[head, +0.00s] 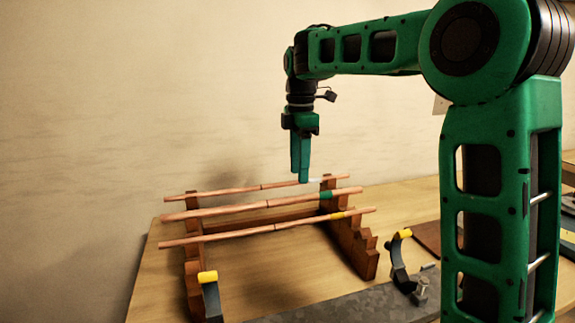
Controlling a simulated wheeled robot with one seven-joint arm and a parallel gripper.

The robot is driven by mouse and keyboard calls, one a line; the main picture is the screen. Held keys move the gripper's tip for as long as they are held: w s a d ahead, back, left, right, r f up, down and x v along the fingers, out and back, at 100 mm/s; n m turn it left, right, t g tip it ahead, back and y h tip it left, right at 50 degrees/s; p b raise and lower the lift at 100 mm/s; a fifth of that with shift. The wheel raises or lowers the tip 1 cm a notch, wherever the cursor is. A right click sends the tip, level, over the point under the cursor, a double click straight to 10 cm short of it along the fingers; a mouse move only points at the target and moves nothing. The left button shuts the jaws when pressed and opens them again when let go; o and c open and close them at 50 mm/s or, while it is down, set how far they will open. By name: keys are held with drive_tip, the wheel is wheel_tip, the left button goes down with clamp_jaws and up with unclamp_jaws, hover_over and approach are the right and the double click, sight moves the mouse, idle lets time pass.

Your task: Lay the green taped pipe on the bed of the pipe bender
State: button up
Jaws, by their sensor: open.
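The green taped pipe (262,204) is the middle of three copper pipes lying across a wooden rack (362,250); its green tape (326,196) is near its right end. My gripper (303,178) points down, empty, with its fingertips over the back pipe in the picture, behind the green tape and a little left of it. Its height above the pipes is hard to tell. A dark grey curved piece with a yellow top (398,262) and a similar one (210,292) stand by a grey slab (350,306) at the front. They look like the pipe bender, partly cut off by the frame.
A plain wall (100,120) stands behind the wooden table (405,200). My arm hides part of the right side.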

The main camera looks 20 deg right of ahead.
sight(295, 197)
drive_tip(key=shift+a+f, duration=0.15)
drive_tip(key=shift+f, duration=1.45)
drive_tip(key=shift+a+f, duration=0.15)
drive_tip(key=shift+f, duration=1.45)
drive_tip(key=shift+a+f, duration=0.15)
drive_tip(key=shift+f, duration=1.45)
clamp_jaws()
drive_tip(key=shift+w+r, duration=0.1)
drive_tip(key=shift+r, duration=4.95)
